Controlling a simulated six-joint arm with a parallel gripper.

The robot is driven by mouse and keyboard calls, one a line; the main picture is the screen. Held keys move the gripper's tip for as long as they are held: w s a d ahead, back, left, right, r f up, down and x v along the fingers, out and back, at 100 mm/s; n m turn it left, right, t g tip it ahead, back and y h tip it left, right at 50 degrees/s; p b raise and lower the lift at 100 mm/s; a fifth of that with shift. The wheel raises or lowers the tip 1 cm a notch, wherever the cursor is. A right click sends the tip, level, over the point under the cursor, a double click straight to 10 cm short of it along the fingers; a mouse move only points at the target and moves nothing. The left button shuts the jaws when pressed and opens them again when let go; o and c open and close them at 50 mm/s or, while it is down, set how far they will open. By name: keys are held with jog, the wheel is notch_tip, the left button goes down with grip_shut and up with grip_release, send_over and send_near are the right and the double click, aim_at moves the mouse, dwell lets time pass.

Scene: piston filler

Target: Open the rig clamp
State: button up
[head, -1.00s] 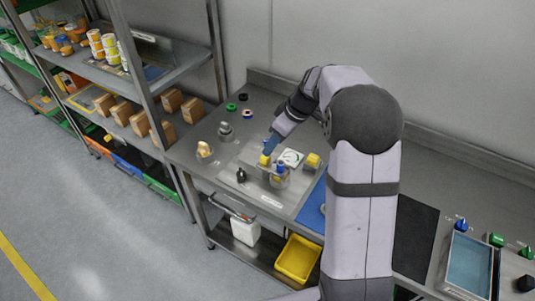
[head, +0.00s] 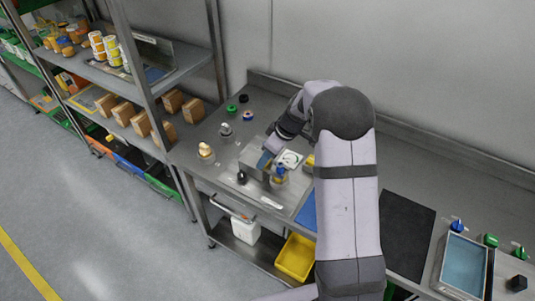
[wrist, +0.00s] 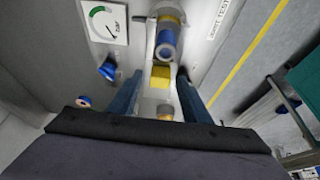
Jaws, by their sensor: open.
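The rig stands on a grey plate on the steel bench, left of my arm in the head view. In the wrist view a yellow block (wrist: 160,77), apparently the clamp's handle, lies between my fingertips. A blue-ended cylinder (wrist: 166,42) is just beyond it, and a blue part of the rig (head: 281,170) shows in the head view. My gripper (head: 264,160) is open and low over the rig; in the wrist view (wrist: 160,85) its two blue fingers stand either side of the yellow block. I cannot tell whether they touch it. My fingers hide part of the rig in the head view.
A white dial card (head: 289,158) lies behind the rig; a blue knob (wrist: 107,69) is beside my left finger. A black knob (head: 242,177) stands at the front left. A tan-topped fitting (head: 205,151) and grey fitting (head: 225,129) stand farther left.

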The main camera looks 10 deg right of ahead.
jog(key=shift+w+f, duration=0.1)
jog(key=shift+f, duration=0.1)
grip_shut()
jog(key=shift+w+a+b, duration=0.9)
jog(key=shift+w+a, duration=1.2)
grip_release()
jog(key=shift+r, duration=0.15)
jog(key=b+v, duration=0.2)
jog(key=v, duration=0.5)
